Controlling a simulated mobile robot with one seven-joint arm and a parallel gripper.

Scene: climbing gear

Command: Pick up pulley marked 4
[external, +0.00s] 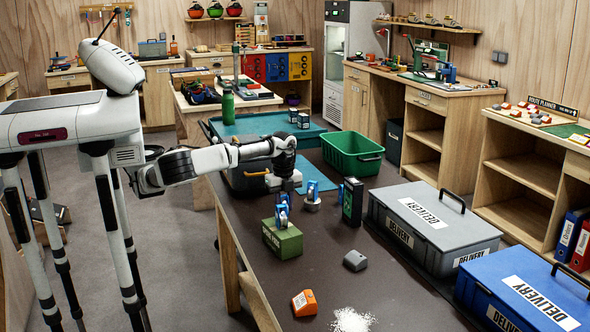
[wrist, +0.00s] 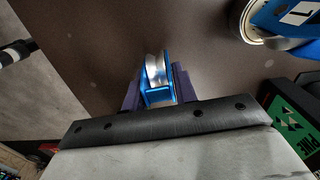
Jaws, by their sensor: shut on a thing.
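My gripper (wrist: 158,88) is shut on a blue pulley (wrist: 154,66) with a silver wheel, held between purple fingers. Its number does not show. In the external view my gripper (external: 284,186) points down over the dark table. Blue pulley parts (external: 282,213) show below it, just above a green box; I cannot tell whether they touch the box. A second blue pulley (external: 312,190) stands to the right on a silver base. It also shows at the upper right of the wrist view (wrist: 288,20), with a white label that seems to read 1.
The green box (external: 284,240) stands in front of my gripper. An orange block (external: 304,303) and grey block (external: 355,260) lie nearer the camera.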

